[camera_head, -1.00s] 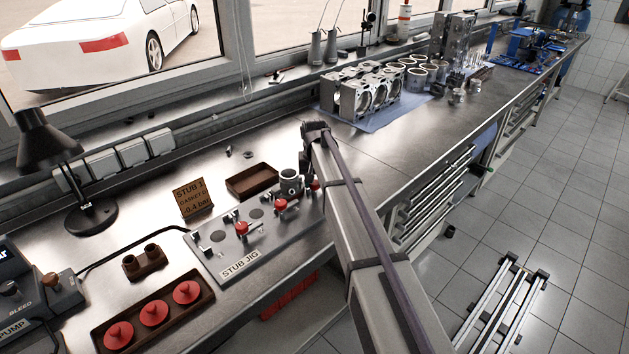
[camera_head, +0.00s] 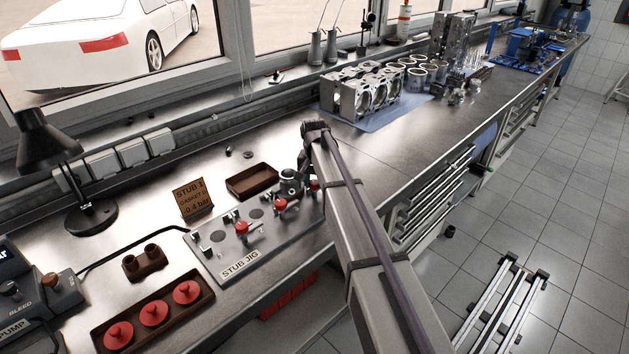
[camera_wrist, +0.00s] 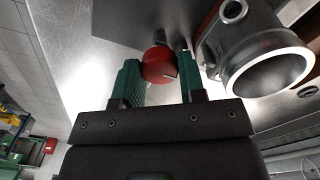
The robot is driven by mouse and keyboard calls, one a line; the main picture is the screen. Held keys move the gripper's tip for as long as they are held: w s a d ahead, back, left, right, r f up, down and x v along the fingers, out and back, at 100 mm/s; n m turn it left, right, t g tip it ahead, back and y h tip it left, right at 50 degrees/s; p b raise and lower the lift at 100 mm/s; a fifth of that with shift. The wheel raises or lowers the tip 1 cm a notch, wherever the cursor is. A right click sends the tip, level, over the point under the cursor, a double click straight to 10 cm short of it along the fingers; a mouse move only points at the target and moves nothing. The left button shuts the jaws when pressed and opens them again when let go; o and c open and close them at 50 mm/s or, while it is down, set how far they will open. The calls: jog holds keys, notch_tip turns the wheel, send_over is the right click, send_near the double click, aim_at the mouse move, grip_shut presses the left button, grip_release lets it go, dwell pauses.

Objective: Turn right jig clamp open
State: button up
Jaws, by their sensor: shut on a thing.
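The stub jig (camera_head: 215,262) is a grey plate at the bench's front edge, with red-knobbed clamps on it. The right jig clamp's red knob (camera_head: 314,184) shows at the plate's right end, partly hidden by my arm. In the wrist view this red knob (camera_wrist: 158,66) sits between the green fingers of my gripper (camera_wrist: 160,78), which is shut on it. A grey metal stub (camera_head: 290,182) stands on the jig just left of the gripper in the head view; its round open mouth (camera_wrist: 268,72) is close by on the right in the wrist view.
Other red clamp knobs (camera_head: 281,204) and (camera_head: 242,228) stand along the jig. A brown tray (camera_head: 252,192) lies behind it, near a "STUB 1" sign (camera_head: 193,198). A tray with red caps (camera_head: 153,313) is at front left.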

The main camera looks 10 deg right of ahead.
aim_at(315, 183)
jog(key=o, duration=0.9)
notch_tip(315, 183, up, 11)
jog(key=p, duration=1.1)
jog(key=shift+f, duration=0.1)
jog(key=s+f+n+b, duration=0.1)
jog(key=s, duration=1)
jog(key=s+f+n+b, duration=0.2)
jog(key=s, duration=0.9)
jog(key=s+f+n+b, duration=0.1)
jog(key=s+n, duration=0.1)
jog(key=s, duration=0.8)
jog(key=shift+s+f+b, duration=0.35)
jog(key=shift+s+b, duration=0.05)
